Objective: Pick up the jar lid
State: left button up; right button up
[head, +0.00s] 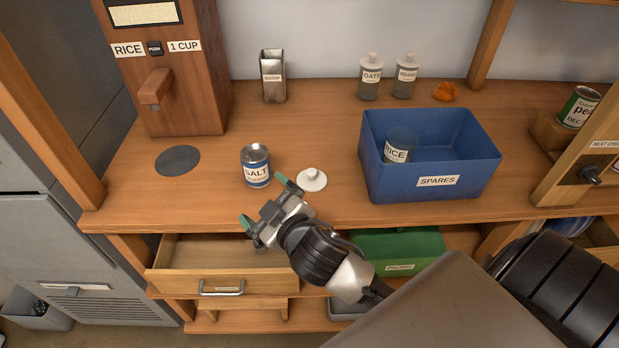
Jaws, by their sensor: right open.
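The jar lid (313,181), a white disc with a small round knob on top, lies on the wooden counter near its front edge. My right gripper (267,203) is open and empty at the counter's front edge, to the lower left of the lid. One green fingertip is close to the lid's left side, with a small gap in the picture. The other fingertip is lower left, in front of the counter edge. My left gripper is not in view.
A salt can (256,166) stands just left of the lid, close to my right gripper. A blue spares bin (470,160) holding a rice jar (399,147) stands to the right. An open, empty-looking drawer (205,283) juts out below the counter. The counter behind the lid is clear.

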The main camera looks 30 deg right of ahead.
jog(key=w+a+r+n+g+y, duration=0.1)
jog(key=a+r+n+g+y, duration=0.1)
jog(key=a+r+n+y, duration=0.6)
jog(key=w+a+r+n+g+y, duration=0.2)
jog(key=a+r+n+g+y, duration=0.15)
jog(key=n+y, duration=0.75)
jog(key=n+g+h, duration=1.1)
jog(key=h, duration=0.9)
send_over(313, 171)
jog(key=f, duration=0.7)
jog(key=shift+a+f, duration=0.2)
jog(key=shift+a, duration=0.2)
jog(key=shift+s+d+f, duration=0.1)
jog(key=shift+d+f, duration=0.15)
jog(key=shift+d, duration=0.05)
notch_tip(313, 171, down, 4)
jog(key=shift+f+p, duration=0.25)
jog(key=shift+p, duration=0.3)
notch_tip(313, 171, down, 5)
jog(key=shift+r+p, duration=0.1)
jog(key=shift+p, duration=1)
jog(key=shift+f, duration=0.4)
